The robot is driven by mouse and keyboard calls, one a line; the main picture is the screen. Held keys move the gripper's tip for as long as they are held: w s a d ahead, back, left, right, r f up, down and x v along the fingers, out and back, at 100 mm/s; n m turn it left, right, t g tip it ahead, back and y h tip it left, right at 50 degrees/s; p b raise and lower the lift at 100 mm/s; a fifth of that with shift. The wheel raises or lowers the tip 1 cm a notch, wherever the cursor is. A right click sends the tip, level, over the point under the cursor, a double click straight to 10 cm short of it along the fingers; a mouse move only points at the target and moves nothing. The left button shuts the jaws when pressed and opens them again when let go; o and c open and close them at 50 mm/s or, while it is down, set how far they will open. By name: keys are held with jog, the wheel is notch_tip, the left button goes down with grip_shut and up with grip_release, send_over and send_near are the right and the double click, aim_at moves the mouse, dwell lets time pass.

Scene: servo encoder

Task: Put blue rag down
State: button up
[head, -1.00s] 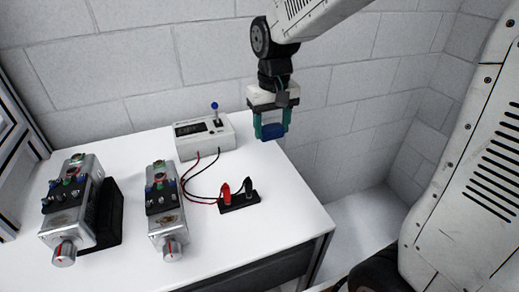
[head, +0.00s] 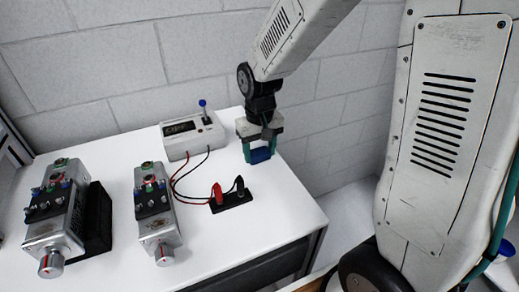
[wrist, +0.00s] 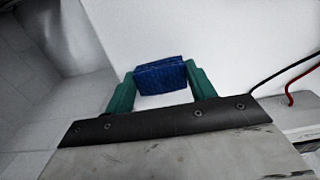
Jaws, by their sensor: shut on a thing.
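The blue rag (head: 261,155) is a small dark blue folded block. My gripper (head: 260,154) is shut on it, with a green finger on each side. In the head view they are at the back right part of the white table (head: 262,212), right of the white meter box. In the wrist view the rag (wrist: 161,76) sits between the tips of my gripper (wrist: 161,80), with white table surface beyond it. I cannot tell whether the rag touches the table.
A white box with a blue-topped lever (head: 192,135) stands left of my gripper. Its red and black wires run to a black terminal block (head: 231,200). Two metal servo units (head: 156,222) (head: 58,215) stand at the left. The table's right edge is close to my gripper.

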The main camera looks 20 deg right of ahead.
aim_at(259, 153)
jog(key=shift+f, duration=0.1)
jog(key=o, duration=1.1)
notch_tip(259, 153, up, 11)
jog(key=shift+t, duration=0.6)
jog(key=s+d+r, duration=0.1)
jog(key=s, duration=0.6)
jog(key=s+d+r, duration=0.1)
jog(key=s+r, duration=0.1)
jog(key=s, duration=0.6)
jog(key=s+d+r, duration=0.1)
jog(key=s+r, duration=0.1)
jog(key=s, duration=0.5)
jog(key=shift+s, duration=0.35)
